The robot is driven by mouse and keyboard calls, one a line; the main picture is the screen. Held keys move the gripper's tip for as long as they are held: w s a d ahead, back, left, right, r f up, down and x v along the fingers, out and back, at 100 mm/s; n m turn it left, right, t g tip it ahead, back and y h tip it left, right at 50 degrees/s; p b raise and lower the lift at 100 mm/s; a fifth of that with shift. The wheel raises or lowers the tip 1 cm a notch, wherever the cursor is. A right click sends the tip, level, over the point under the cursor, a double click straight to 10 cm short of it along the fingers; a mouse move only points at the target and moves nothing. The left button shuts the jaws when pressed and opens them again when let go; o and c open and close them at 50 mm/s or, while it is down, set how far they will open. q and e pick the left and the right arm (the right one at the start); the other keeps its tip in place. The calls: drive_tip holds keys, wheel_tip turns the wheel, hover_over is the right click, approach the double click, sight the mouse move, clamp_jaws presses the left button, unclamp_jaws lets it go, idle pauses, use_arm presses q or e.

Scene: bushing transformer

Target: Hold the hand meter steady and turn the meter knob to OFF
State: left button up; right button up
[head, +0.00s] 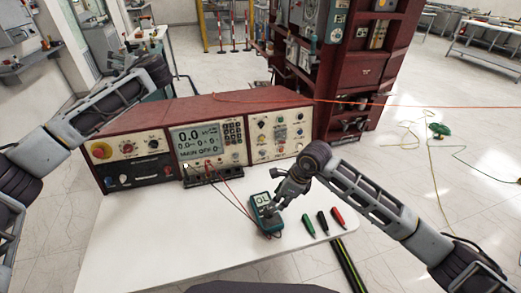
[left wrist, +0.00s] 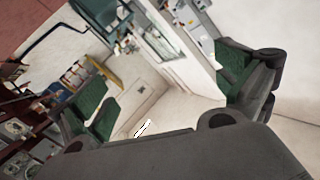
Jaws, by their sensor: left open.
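The teal hand meter (head: 262,199) lies on the white table (head: 180,240), in front of the red test bench. Its small display is lit and seems to read OL. My right gripper (head: 272,207) is over the meter's face and hides the knob, so its setting cannot be read. I cannot tell whether its fingers touch or grip the knob. My left gripper (left wrist: 165,95) is open and empty, raised away from the meter. In the head view its fingers are mostly hidden behind the wrist. The meter is not in the left wrist view.
The red test bench (head: 200,106) with panels stands at the table's back. Red and black leads (head: 236,197) run from it towards the meter. Green, black and red probes (head: 323,222) lie right of the meter. The table's left front is clear.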

use_arm(q)
drive_tip(key=d+f+g+h, duration=0.2)
drive_tip(key=d+f+h, duration=0.2)
drive_tip(key=d+f, duration=0.85)
drive_tip(key=g+h, duration=0.8)
drive_tip(key=g, duration=0.1)
hover_over(261, 196)
wheel_tip(261, 196, down, 22)
drive_tip(key=shift+s+a+f, duration=0.1)
drive_tip(key=shift+f, duration=0.1)
drive_tip(key=shift+f, duration=0.2)
drive_tip(key=shift+f, duration=6.75)
